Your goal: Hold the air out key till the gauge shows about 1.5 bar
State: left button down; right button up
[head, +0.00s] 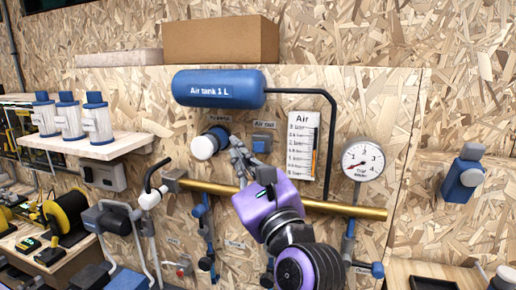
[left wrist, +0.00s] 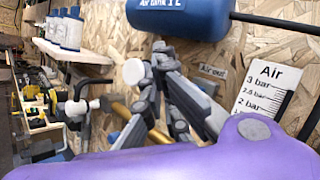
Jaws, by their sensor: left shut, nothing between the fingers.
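The air out key (head: 263,142) is a small blue-grey block on the board under its "Air out" label (head: 265,125). In the left wrist view the label (left wrist: 212,70) shows, but the key is mostly hidden behind the fingers. The round gauge (head: 363,160) hangs at the right; its needle seems to point to the low, lower-left side, too small to read exactly. My left gripper (head: 238,148), with a purple body, is shut and empty. Its fingertips show between the white pump knob (head: 206,146) and the key; I cannot tell whether they touch either.
The blue air tank (head: 218,88) is above, with a black pipe running right and down. A brass pipe (head: 225,190) crosses below the fingers. A bar chart (head: 302,146) hangs right of the key. A shelf (head: 110,146) with blue-capped bottles is at left.

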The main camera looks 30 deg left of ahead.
aim_at(254, 146)
pick_arm(q)
jog(key=w+a, duration=0.1)
jog(key=w, duration=0.5)
jog(key=shift+w+a, duration=0.25)
jog(key=shift+w, duration=0.05)
dwell(0.8)
dwell(0.4)
jog(key=shift+w+a, duration=0.15)
jog(key=shift+w, duration=0.25)
jog(key=shift+w, duration=0.2)
